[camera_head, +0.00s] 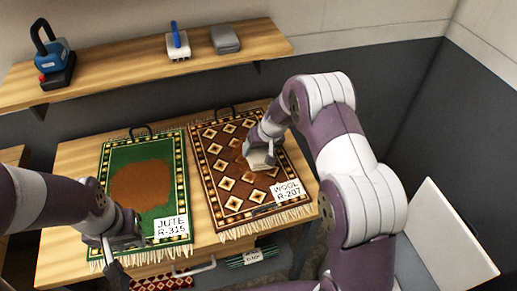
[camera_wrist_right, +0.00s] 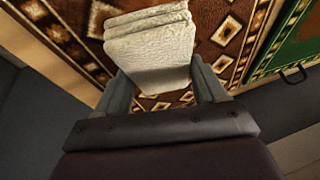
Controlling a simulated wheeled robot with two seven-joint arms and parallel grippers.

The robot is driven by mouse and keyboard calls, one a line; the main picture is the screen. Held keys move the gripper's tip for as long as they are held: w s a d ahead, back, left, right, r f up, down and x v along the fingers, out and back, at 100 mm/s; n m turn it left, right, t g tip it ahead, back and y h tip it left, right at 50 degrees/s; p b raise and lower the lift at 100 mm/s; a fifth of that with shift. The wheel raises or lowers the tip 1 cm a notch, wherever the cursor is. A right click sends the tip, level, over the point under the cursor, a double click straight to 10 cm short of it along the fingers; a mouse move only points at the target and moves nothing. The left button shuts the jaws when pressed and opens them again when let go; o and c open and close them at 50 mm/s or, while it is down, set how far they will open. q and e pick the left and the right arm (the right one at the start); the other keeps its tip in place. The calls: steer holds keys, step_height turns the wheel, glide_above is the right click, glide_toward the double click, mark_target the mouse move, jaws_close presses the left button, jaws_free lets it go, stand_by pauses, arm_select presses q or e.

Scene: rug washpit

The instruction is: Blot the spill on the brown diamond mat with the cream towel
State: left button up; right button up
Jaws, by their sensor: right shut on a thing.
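The brown diamond mat (camera_head: 211,188) lies flat on the wooden table, with a label reading WOOL R-207. My right gripper (camera_head: 262,150) is over its right part, shut on the folded cream towel (camera_head: 261,160). In the right wrist view the towel (camera_wrist_right: 150,50) sits between both fingers (camera_wrist_right: 155,88), in front of the brown mat (camera_wrist_right: 70,45). I cannot tell whether the towel touches the mat.
A green mat (camera_head: 174,165) labelled JUTE R-315 lies to the left, with a large brown patch (camera_head: 140,184). A wall shelf (camera_head: 115,73) holds a blue-handled brush (camera_head: 178,44), a grey box (camera_head: 224,39) and a blue device (camera_head: 50,60). A white panel (camera_head: 445,240) stands at the right.

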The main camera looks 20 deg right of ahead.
steer(key=shift+f+b, duration=0.6)
stand_by(1.7)
step_height(320, 180, up, 7)
steer(key=p, duration=0.5)
steer(key=shift+r, duration=0.15)
